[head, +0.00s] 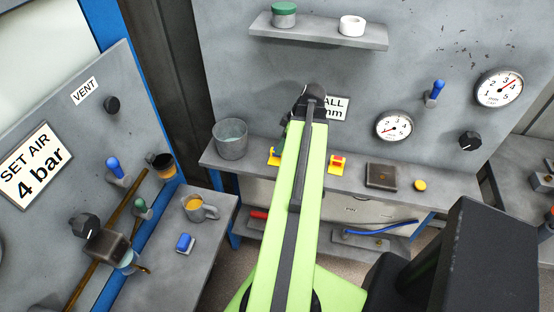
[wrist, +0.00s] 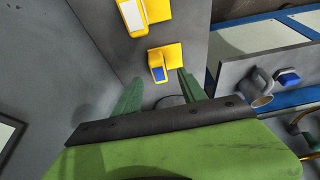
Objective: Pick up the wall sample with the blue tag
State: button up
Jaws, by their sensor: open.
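The wall sample with the blue tag (wrist: 158,70) is a yellow angled piece on the grey bench, seen between my fingertips in the wrist view. In the head view this yellow sample (head: 273,158) stands just left of my arm, partly hidden by it. A second yellow sample (head: 337,164) stands right of my arm, with a red-orange part on top. It also shows in the wrist view (wrist: 133,14), with a pale face. My gripper (wrist: 160,76) is open and empty; I cannot tell its exact distance from the sample.
A grey bucket (head: 231,139) stands at the bench's left end. A brown-grey block (head: 381,176) and a yellow knob (head: 420,185) lie to the right. A mug (head: 200,208) and a blue block (head: 185,243) sit on the left side table. A gauge panel rises behind the bench.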

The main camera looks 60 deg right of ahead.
aim_at(276, 156)
jog(key=b+x, duration=0.5)
jog(key=shift+d+f, duration=0.1)
jog(key=shift+f, duration=0.05)
jog(key=shift+w, duration=0.1)
jog(key=shift+c, duration=0.4)
grip_shut()
